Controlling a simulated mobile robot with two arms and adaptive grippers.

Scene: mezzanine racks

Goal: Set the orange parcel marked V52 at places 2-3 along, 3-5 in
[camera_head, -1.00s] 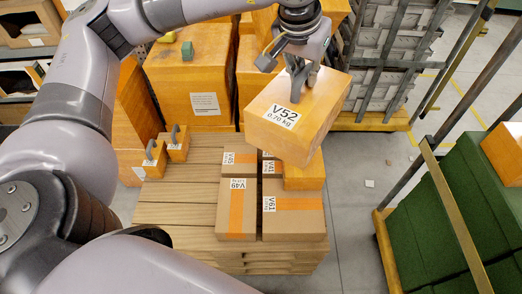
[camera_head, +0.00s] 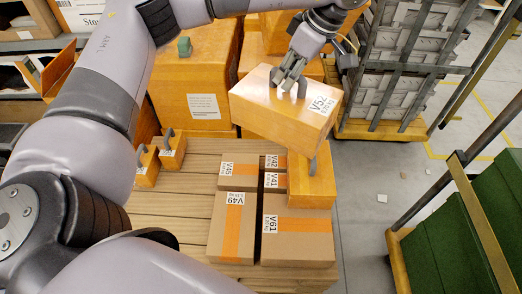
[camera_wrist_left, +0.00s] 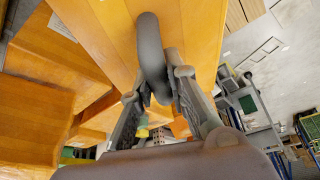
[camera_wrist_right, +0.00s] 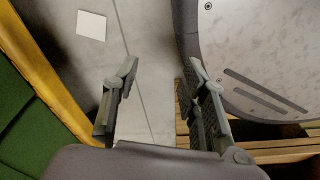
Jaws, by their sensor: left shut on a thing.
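The orange parcel V52 (camera_head: 290,108) hangs tilted in the head view, with its label at its right end. My left gripper (camera_head: 293,75) is shut on the parcel's grey loop handle, which also shows in the left wrist view (camera_wrist_left: 150,50). The parcel is above the back right of the slatted wooden pallet (camera_head: 170,222). Cartons V49 (camera_head: 222,240), V61 (camera_head: 300,240), V45, V41 and V42 stand on the pallet. Another orange parcel with a grey handle (camera_head: 312,187) stands at the right, partly below V52. My right gripper (camera_wrist_right: 120,95) is open and empty in the right wrist view.
Two small orange handled blocks (camera_head: 172,150) stand on the pallet's back left. Large orange boxes (camera_head: 195,75) stand behind. A cart of grey crates (camera_head: 400,60) is at the back right, and a cart with green boxes (camera_head: 470,230) at the right. The pallet's left middle is bare.

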